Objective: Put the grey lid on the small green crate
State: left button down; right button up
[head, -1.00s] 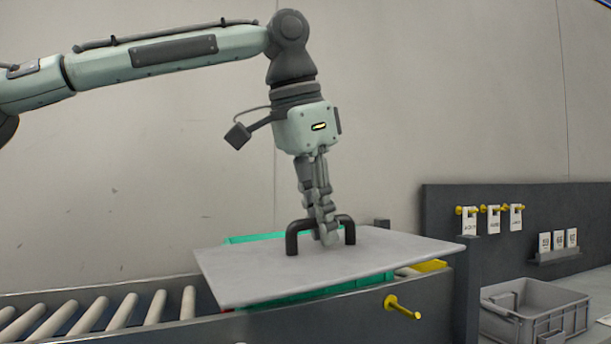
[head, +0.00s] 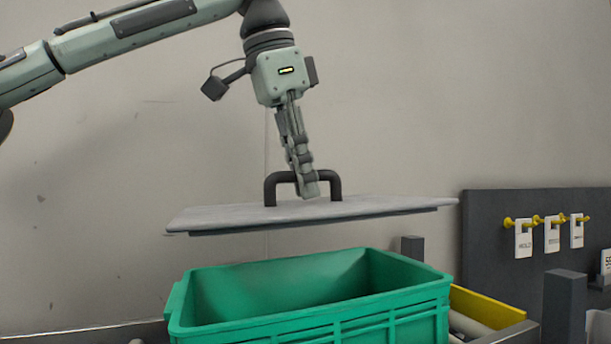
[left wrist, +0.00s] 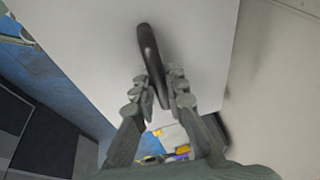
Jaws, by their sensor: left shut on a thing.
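My left gripper (head: 308,190) is shut on the black handle (head: 271,190) of the grey lid (head: 385,206). The lid hangs in the air, nearly level, above the green crate (head: 390,314), with a clear gap between them. The crate is open at the top and its visible inside looks empty; its lower part is cut off by the picture's bottom edge. In the left wrist view the gripper (left wrist: 160,100) has its fingers on both sides of the handle (left wrist: 149,55), over the lid (left wrist: 85,45). My right gripper is not in view.
A dark panel (head: 490,235) with yellow pegs and hanging white tags (head: 523,240) stands at the right. A dark post (head: 565,300) rises in front of it. A yellow piece (head: 485,308) and a roller (head: 470,325) show right of the crate. The wall behind is bare.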

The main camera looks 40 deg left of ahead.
pick_arm(q)
jog(key=shift+a, duration=0.1)
jog(key=shift+s+f, duration=0.1)
jog(key=shift+f, duration=0.4)
notch_tip(320, 180, down, 7)
jog(key=shift+f, duration=0.15)
dwell(0.3)
dwell(0.5)
jog(key=c, duration=1.5)
grip_release()
jog(key=shift+r, duration=4.45)
